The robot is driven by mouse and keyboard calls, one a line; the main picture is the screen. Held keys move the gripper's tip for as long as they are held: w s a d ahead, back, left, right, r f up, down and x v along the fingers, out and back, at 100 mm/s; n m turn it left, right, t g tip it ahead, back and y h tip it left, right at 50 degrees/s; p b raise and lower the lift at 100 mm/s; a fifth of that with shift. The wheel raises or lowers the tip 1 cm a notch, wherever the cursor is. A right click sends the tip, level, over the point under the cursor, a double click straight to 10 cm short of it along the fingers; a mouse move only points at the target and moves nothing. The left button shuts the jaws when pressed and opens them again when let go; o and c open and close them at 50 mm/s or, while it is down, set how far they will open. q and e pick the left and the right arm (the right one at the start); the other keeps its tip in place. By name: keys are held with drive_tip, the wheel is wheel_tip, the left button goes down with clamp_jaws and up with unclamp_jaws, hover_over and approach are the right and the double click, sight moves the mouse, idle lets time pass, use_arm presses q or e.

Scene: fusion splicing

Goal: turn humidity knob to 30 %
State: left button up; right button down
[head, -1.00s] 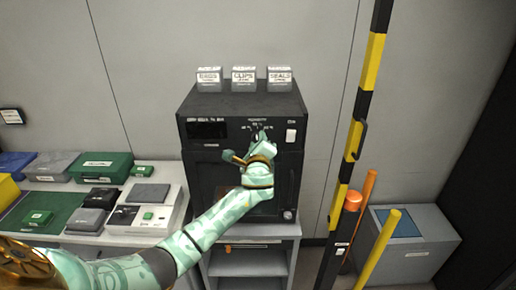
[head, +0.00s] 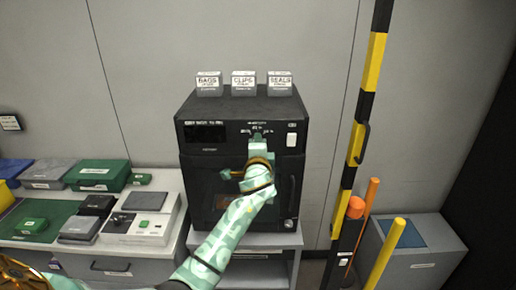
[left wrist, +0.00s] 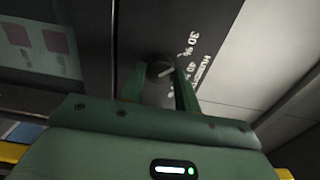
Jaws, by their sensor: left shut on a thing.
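The black dry cabinet (head: 215,180) stands at the centre of the head view, with the humidity dial on its upper front panel. My left gripper (head: 258,142) is at the dial and covers the knob there. In the left wrist view, the dark round humidity knob (left wrist: 158,68) sits between the two green fingers of my left gripper (left wrist: 160,82), which is shut on it. A pale pointer line on the knob points to the right, roughly toward the 40 % mark, with the 30 % mark above. My right gripper is not in view.
Three labelled boxes (head: 243,84) stand on the cabinet. A white switch (head: 291,140) is right of the dial, and a door handle (head: 291,192) is below it. A yellow-black post (head: 367,80) stands to the right. A bench with cases (head: 98,174) is at left.

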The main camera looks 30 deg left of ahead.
use_arm(q)
drive_tip(key=shift+f, duration=0.1)
idle(0.3)
drive_tip(key=o, duration=1)
drive_tip(key=b+v, duration=0.1)
drive_tip(key=v, duration=1.5)
drive_tip(key=shift+s, duration=0.3)
